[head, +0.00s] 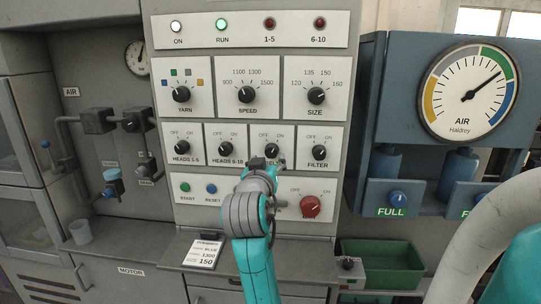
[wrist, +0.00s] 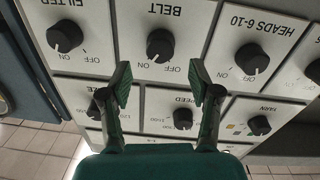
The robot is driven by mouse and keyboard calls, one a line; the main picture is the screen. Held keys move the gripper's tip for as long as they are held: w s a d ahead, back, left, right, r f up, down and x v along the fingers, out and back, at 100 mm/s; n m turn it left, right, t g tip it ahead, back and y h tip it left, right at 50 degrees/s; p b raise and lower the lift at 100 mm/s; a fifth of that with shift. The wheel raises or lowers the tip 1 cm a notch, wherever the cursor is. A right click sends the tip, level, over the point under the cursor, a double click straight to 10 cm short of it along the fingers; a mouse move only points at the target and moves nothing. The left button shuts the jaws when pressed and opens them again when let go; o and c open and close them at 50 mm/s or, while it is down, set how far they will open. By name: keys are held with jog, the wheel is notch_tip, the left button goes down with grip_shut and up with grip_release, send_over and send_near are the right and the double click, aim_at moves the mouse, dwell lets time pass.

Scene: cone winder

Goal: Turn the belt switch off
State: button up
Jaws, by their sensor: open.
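The belt switch is a round black knob (wrist: 160,45) on a white plate marked BELT, OFF and ON, upside down in the wrist view. In the head view my gripper (head: 264,163) is in front of the panel, largely hidden by my arm.
The filter knob (wrist: 65,36) and the heads 6-10 knob (wrist: 251,58) flank the belt knob. The speed knob (head: 246,94) is in the row above. A red knob (head: 310,206) and a green start button (head: 185,187) are below. A card (head: 204,251) lies on the ledge.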

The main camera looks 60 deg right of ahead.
aim_at(271, 153)
jog(key=shift+x, duration=2.4)
jog(key=c, duration=1.2)
